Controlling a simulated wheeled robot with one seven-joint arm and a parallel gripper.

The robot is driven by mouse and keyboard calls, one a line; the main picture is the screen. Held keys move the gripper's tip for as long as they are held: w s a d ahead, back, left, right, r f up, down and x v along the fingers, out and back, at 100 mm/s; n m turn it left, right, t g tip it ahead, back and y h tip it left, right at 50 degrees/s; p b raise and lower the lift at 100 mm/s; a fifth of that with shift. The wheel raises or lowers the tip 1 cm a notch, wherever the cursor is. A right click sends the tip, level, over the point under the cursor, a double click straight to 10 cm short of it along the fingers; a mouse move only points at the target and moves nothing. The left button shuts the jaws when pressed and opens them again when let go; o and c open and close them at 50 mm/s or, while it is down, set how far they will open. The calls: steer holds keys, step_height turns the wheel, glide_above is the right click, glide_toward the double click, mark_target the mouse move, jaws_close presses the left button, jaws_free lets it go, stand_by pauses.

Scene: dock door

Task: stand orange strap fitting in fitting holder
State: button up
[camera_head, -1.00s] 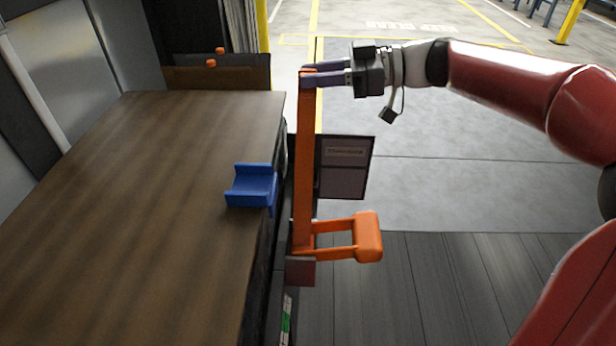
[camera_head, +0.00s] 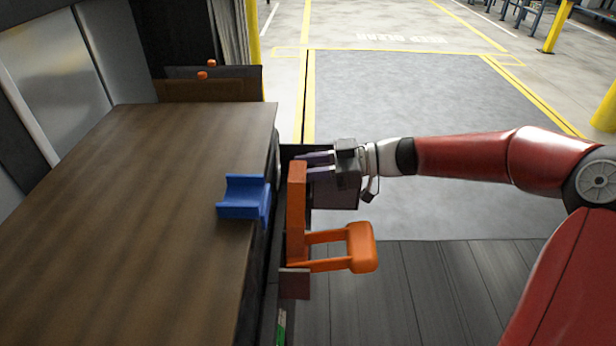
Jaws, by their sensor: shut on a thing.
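The orange strap fitting (camera_head: 297,215) is a flat upright-looking bar with a two-pronged loop and a thick grip (camera_head: 361,247) at its lower right. It is beside the table's right edge, not on the tabletop. My gripper (camera_head: 306,166) comes in from the right, with its dark purple fingers shut on the bar's upper end. The finger tips are partly hidden behind the bar. A blue U-shaped cradle (camera_head: 242,210), which may be the fitting holder, sits on the table's right edge, just left of the bar and apart from it in the picture.
The wooden table (camera_head: 130,200) fills the left and is otherwise bare. A small brown plate (camera_head: 295,284) is below the bar. A low brown board (camera_head: 210,88) with two orange knobs (camera_head: 202,76) stands behind the table. Grey floor on the right is clear.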

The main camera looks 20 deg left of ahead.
steer(key=shift+f, duration=1.45)
steer(key=shift+f, duration=0.1)
steer(key=o, duration=1)
steer(key=v, duration=1.2)
steer(key=shift+b, duration=0.3)
steer(key=shift+d, duration=0.15)
